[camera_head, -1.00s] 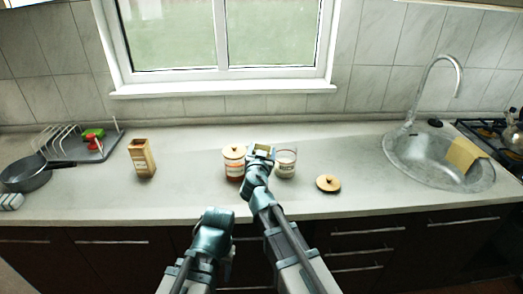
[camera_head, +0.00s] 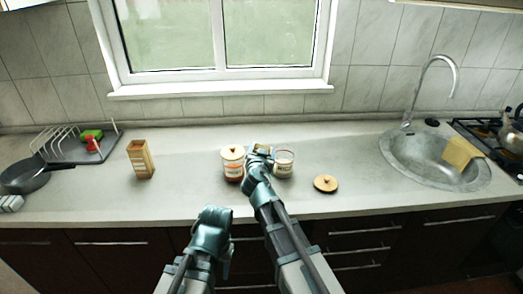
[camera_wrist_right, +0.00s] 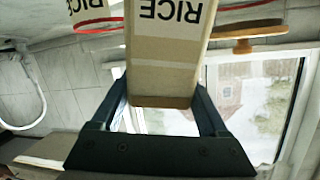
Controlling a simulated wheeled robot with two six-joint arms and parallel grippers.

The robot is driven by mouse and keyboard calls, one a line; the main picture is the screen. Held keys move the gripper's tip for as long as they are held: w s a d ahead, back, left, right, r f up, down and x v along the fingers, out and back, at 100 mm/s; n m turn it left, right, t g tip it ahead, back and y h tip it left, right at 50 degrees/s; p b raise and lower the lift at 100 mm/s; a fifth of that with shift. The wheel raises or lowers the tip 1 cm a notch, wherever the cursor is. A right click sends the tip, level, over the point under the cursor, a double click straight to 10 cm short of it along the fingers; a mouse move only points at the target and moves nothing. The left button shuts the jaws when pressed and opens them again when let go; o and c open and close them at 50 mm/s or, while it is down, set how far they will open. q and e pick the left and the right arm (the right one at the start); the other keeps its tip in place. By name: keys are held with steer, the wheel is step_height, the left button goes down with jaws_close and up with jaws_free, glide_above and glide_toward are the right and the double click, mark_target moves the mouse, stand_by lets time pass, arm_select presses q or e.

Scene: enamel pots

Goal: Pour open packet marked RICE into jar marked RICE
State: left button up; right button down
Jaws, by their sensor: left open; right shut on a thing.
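My right gripper (camera_wrist_right: 160,110) is shut on the packet marked RICE (camera_wrist_right: 165,62), a tan carton whose label reads upside down in the right wrist view. In the head view my right gripper (camera_head: 262,153) mostly hides it, beside the open glass jar (camera_head: 284,165). The jar's RICE label (camera_wrist_right: 88,9) and red rim show at the top left of the wrist view. The packet's mouth is out of that view, so I cannot tell whether anything flows. My left gripper (camera_head: 227,258) hangs low in front of the counter, open; its fingertips are hard to see.
A lidded jar (camera_head: 232,165) stands just left of my right gripper. A loose wooden lid (camera_head: 326,184) lies to the right. Another carton (camera_head: 141,160) stands at the left, near a dish rack (camera_head: 75,150) and pan (camera_head: 24,176). The sink (camera_head: 440,165) is at the right.

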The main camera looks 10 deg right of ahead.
mark_target(270, 149)
steer(key=shift+w+d+f+m+g+y+p, duration=0.1)
steer(key=shift+w+d+m+g+y+p, duration=0.45)
steer(key=shift+d+p, duration=0.45)
stand_by(0.8)
steer(key=shift+w+d+r+m+g+y+p, duration=0.25)
steer(key=shift+r+p, duration=0.2)
steer(key=shift+p, duration=0.55)
steer(key=shift+w+d+r+m+g+p, duration=0.2)
steer(key=shift+d+r+g+p, duration=0.15)
steer(key=shift+p, duration=0.6)
stand_by(0.8)
